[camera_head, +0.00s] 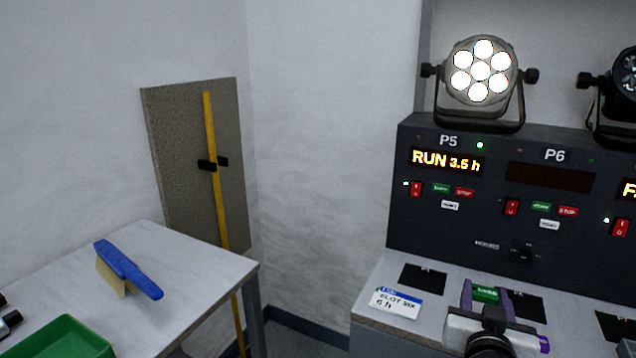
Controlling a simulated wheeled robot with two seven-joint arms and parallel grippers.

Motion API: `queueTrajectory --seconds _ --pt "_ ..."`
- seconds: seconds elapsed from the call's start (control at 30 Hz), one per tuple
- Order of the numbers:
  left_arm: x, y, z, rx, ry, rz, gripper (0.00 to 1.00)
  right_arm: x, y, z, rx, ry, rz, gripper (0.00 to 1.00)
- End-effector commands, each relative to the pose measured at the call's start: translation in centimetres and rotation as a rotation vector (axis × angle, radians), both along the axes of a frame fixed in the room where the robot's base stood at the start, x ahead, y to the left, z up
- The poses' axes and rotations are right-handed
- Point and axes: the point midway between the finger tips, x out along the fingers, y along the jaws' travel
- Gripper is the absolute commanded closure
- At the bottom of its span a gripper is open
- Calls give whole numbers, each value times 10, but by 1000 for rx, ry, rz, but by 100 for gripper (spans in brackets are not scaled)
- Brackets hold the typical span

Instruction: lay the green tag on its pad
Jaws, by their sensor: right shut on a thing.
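The green tag (485,294) shows between the purple fingers of my right gripper (487,296), which is shut on it above the grey ledge (375,312) of the dark console. Part of the tag is hidden by the gripper. Black square pads lie on the ledge: one below P5 (423,278), one just right of the gripper (528,307) and partly hidden by it, and one at the right edge (615,327). I cannot tell from here which pad is the green tag's. My left gripper is not in view.
A white card with a blue top (396,302) lies on the ledge left of my gripper. The console (500,215) rises behind, with a lit par can (480,70) on top. A side table (190,275) at left holds a blue brush (127,268) and green tray (62,340).

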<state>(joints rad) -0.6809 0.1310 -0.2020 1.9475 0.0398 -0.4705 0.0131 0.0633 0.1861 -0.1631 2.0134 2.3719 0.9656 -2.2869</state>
Motion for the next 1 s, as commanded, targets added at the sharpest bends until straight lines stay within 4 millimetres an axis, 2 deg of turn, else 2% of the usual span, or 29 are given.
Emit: queueTrajectory --seconds 0.07,0.3,0.5,0.6,0.7,0.8,1.0 --pt "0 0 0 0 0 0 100 -22 12 -2 -10 6 52 81" --pt "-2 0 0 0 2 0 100 -107 83 -14 -6 12 308 81" --pt "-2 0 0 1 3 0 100 -162 126 -18 0 8 462 81" --pt "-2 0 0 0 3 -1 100 -176 136 -19 0 6 499 81" --pt "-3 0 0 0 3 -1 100 -186 140 -33 -2 8 514 81" --pt "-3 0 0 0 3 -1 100 -188 141 -40 -3 2 517 81" --pt "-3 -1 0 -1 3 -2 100 -188 140 -39 -1 -1 514 81"
